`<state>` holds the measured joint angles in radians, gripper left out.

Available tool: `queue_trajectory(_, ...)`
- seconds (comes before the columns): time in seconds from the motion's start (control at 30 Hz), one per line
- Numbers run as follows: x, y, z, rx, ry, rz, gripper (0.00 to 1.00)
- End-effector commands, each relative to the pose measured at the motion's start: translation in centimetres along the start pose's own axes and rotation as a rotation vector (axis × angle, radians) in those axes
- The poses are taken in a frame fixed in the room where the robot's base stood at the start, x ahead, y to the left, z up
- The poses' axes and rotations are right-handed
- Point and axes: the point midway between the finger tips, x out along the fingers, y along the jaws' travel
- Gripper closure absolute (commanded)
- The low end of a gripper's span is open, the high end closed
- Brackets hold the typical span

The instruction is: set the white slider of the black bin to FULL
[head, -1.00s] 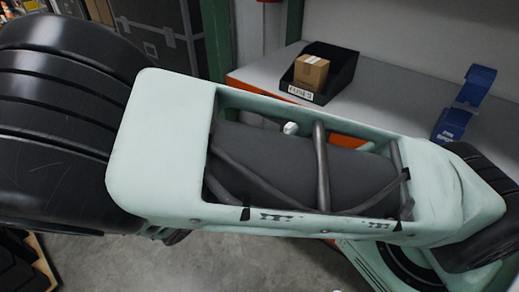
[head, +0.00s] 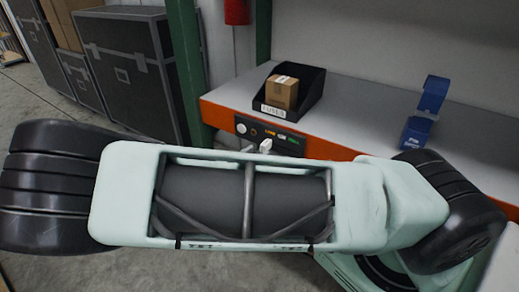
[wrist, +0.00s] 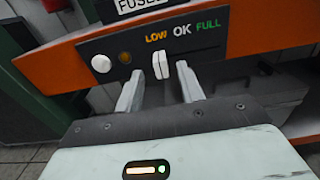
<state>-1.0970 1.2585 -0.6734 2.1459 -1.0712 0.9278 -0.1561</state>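The black bin (head: 303,113) with a FUSES label stands on the shelf, holding a brown box. On the panel below it, the wrist view shows the marks LOW, OK and FULL. The white slider (wrist: 161,65) is roughly under LOW, left of OK and FULL. My gripper (wrist: 159,73) is open, with one pale finger on each side of the slider. Gaps show on both sides; I cannot tell how far the tips reach along its depth. In the head view my arm hides most of the gripper.
A round white button (wrist: 101,64) and a dim amber lamp (wrist: 125,58) sit left of the slider on the same panel. A green post (head: 187,75) and black cases (head: 126,75) are at left.

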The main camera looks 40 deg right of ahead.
Motion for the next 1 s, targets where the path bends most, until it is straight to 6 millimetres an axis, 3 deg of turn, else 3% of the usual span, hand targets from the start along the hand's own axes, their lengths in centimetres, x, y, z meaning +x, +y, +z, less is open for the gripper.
queue_trajectory(0.2,2.3,0.0,0.0,0.001,-0.001,-0.002,0.62)
queue_trajectory(0.53,2.7,0.0,0.0,0.001,0.000,0.000,0.62)
queue_trajectory(0.57,2.7,0.0,0.0,0.001,0.000,0.000,0.65)
queue_trajectory(0.7,2.6,0.0,0.0,0.001,0.000,0.000,1.00)
queue_trajectory(0.87,2.6,-0.2,0.1,0.000,0.000,0.000,1.00)
queue_trajectory(1.0,2.6,-2.4,0.4,-0.007,-0.002,0.001,1.00)
